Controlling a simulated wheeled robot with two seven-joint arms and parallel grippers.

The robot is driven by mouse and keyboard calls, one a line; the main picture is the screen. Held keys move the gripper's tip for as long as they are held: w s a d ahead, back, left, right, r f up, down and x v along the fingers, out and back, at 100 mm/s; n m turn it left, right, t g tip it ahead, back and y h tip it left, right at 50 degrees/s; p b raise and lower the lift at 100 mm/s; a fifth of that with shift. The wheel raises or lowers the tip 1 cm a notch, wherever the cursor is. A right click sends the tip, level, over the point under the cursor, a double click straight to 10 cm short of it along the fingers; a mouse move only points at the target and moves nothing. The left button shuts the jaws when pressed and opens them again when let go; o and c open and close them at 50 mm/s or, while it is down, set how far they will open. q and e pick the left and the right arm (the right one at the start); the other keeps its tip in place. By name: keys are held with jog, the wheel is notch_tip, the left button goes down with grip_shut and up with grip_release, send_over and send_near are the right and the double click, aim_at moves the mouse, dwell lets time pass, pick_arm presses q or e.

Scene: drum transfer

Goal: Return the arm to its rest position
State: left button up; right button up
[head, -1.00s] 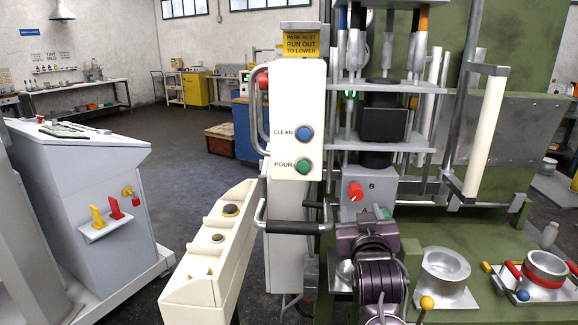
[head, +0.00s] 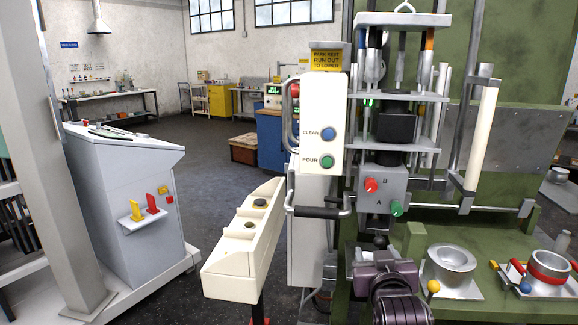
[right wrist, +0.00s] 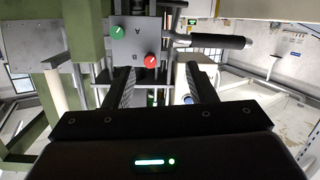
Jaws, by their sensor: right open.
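My right arm (head: 395,290) shows in the head view at the bottom, right of centre, in front of and below the grey valve box (head: 383,183). The box carries a red knob (head: 371,185) by the letter B and a green knob (head: 397,208) by the letter A. In the right wrist view my right gripper (right wrist: 165,88) has its two dark fingers spread with nothing between them. The same box shows upside down beyond the fingertips, its green knob (right wrist: 118,32) and red knob (right wrist: 151,60) clear of them. My left gripper is out of view.
A white panel (head: 322,120) with CLEAN and POUR buttons and a dark handle bar (head: 318,212) stands left of the box. A cream button console (head: 245,240) is further left. Metal pots (head: 450,265) sit on the green bench at right. Open floor lies behind.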

jog(key=s+a+f+n+g+y, duration=0.1)
jog(key=s+a+f+g+y, duration=0.1)
jog(key=s+f+g, duration=0.85)
jog(key=s+d+f+g, duration=0.1)
jog(key=s+d+f, duration=0.1)
jog(key=s+f, duration=0.6)
jog(key=s+d+f+g, duration=0.15)
jog(key=s+f, duration=0.25)
jog(key=s, duration=0.7)
notch_tip(320, 180, down, 29)
jog(key=s+n+g, duration=0.1)
jog(key=s, duration=0.1)
jog(key=s+d+f, duration=0.1)
jog(key=s+f, duration=0.8)
jog(key=s+d+f+g, duration=0.1)
jog(key=s+d+f, duration=0.1)
jog(key=s+f, duration=0.8)
jog(key=shift+s+d, duration=0.2)
jog(key=shift+d, duration=0.1)
jog(key=shift+r, duration=0.1)
